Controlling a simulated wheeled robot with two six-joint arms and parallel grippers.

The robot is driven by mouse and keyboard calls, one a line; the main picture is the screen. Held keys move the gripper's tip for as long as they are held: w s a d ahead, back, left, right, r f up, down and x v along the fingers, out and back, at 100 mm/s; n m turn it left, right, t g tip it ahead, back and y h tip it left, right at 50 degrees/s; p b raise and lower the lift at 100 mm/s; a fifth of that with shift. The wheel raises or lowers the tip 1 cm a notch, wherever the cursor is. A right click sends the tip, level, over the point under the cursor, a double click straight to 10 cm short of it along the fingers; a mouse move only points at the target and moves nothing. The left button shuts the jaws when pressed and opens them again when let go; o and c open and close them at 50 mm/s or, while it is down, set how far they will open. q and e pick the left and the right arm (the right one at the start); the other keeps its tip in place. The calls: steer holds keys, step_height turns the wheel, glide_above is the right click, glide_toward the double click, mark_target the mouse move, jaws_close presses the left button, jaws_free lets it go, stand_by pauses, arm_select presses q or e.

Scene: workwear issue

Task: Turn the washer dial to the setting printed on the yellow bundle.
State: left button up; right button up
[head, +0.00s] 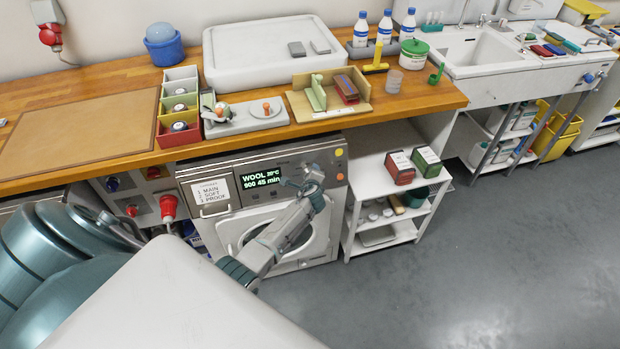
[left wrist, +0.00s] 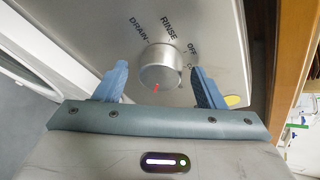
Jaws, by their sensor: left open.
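The washer (head: 268,213) stands under the wooden worktop. Its display (head: 261,178) reads WOOL 20°C, 900, 45 min. The silver dial (left wrist: 160,67) shows in the left wrist view, with a red mark at its lower edge. DRAIN, RINSE and OFF are printed around its far side; other print is hidden by a finger. My left gripper (left wrist: 159,70) is open, its blue fingers on either side of the dial with gaps showing. In the head view my left gripper (head: 304,182) covers the dial area. I cannot make out a yellow bundle. My right gripper is not in view.
A white shelf trolley (head: 371,183) stands right of the washer, holding a red labelled pack (head: 399,168) and a green one (head: 427,161). A card on the washer (head: 210,191) lists MAIN, SOFT, PROOF. Red plugs (head: 168,208) are at its left. The floor to the right is clear.

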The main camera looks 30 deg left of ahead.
arm_select(q)
steer(key=shift+r, duration=0.1)
steer(key=v, duration=1)
steer(key=shift+s+d, duration=0.25)
steer(key=shift+s, duration=0.05)
steer(key=s+d+f+n+g+h+b, duration=0.1)
steer(key=s+f+n+g, duration=0.1)
steer(key=s+f, duration=0.65)
steer(key=s+d+f+n+g+h+b, duration=0.1)
steer(key=s+d+f+n+h, duration=0.15)
steer(key=s+f, duration=0.65)
steer(key=s+d+f+n+g+h+b, duration=0.1)
steer(key=s+f+n+g, duration=0.3)
steer(key=f, duration=0.9)
steer(key=s+d+f+n+b, duration=0.1)
steer(key=s+f+n, duration=0.3)
steer(key=s, duration=1.1)
steer(key=s+f+n+g+h+b, duration=0.1)
steer(key=s+f+n, duration=0.3)
steer(key=s+f, duration=0.6)
steer(key=s, duration=0.6)
steer(key=shift+s+d+f+g, duration=0.2)
steer(key=shift+s+d+g, duration=0.1)
steer(key=shift+d, duration=0.1)
steer(key=shift+h, duration=0.25)
steer(key=shift+c, duration=0.4)
